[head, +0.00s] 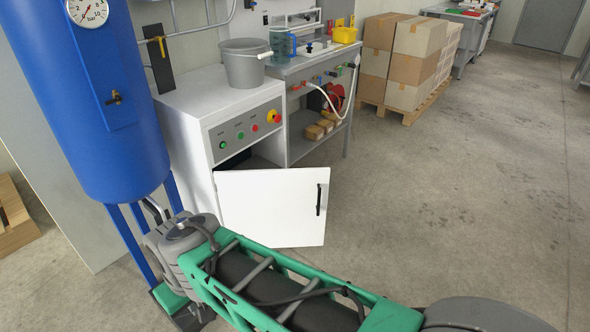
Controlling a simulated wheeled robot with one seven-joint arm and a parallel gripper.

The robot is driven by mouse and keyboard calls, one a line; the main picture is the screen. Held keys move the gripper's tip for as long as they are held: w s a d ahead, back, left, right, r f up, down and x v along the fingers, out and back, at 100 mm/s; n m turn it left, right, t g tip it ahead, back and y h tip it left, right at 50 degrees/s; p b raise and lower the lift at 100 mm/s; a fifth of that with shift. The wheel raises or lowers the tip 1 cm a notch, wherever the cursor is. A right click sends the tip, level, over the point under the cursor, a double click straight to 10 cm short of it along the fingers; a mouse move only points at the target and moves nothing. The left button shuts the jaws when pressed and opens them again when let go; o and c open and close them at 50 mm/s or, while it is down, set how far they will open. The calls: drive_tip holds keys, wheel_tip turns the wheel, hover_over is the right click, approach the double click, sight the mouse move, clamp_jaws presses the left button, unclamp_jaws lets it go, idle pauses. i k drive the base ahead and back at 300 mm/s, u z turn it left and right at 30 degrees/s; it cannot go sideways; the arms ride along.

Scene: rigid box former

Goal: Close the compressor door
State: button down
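The compressor door (271,207) is a white panel with a dark vertical handle (319,199) near its right edge. It stands open, swung out from the front of the white compressor cabinet (214,93). Its hinge side is at the left, and the handle side is out over the floor. Part of the dark cabinet opening (236,161) shows above the door. My green and grey arm crosses the bottom of the view, in front of the door's lower left part. My gripper cannot be made out in this view.
A blue pressure tank (92,100) on legs stands left of the cabinet. A grey bucket (243,66) sits on top of the cabinet. A grey workbench (310,65) stands to the right, then stacked boxes (418,45) on a pallet. The floor (450,190) at right is clear.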

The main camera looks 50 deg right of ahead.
sight(273, 208)
drive_tip(key=z, duration=0.45)
drive_tip(key=i, duration=0.85)
drive_tip(key=z, duration=0.75)
